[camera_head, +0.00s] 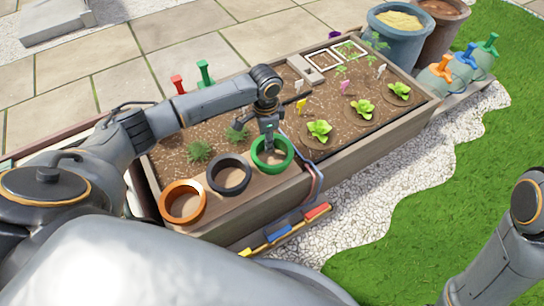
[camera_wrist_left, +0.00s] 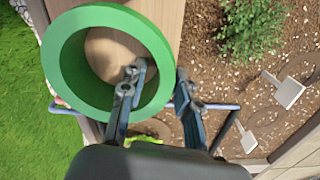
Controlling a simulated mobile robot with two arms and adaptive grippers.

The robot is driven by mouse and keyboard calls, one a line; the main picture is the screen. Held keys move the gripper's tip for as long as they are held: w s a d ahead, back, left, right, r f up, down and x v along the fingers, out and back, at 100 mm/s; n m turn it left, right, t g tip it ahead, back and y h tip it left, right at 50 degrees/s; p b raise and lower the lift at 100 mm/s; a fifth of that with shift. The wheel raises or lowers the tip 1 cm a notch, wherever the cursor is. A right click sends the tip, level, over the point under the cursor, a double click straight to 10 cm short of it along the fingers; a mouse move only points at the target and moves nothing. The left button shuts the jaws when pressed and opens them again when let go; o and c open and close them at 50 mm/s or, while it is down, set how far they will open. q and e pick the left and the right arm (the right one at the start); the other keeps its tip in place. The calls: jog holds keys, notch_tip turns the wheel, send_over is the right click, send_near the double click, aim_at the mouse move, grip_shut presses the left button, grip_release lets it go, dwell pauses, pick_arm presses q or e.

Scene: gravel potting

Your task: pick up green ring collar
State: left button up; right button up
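The green ring collar (camera_head: 273,167) stands on a wooden board at the near end of the planter, right of the black and orange ring collars. In the wrist view the green ring collar (camera_wrist_left: 70,65) fills the upper left. My left gripper (camera_head: 268,146) is down at the collar. In the wrist view my left gripper (camera_wrist_left: 160,85) is open, with one finger over the collar's hollow and the other outside its right wall. A gap shows between the fingers, and I cannot tell whether either touches the wall. My right gripper is out of view.
The black ring collar (camera_head: 230,188) and orange ring collar (camera_head: 168,207) stand close by. Soil with seedlings, lettuces and white tags (camera_wrist_left: 284,92) lies beyond. A rail with coloured-handled tools (camera_head: 280,232) hangs along the planter's side. Blue pot (camera_head: 397,45) stands far right.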

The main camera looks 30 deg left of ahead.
pick_arm(q)
grip_shut()
jog(key=shift+r, duration=0.1)
dwell(0.4)
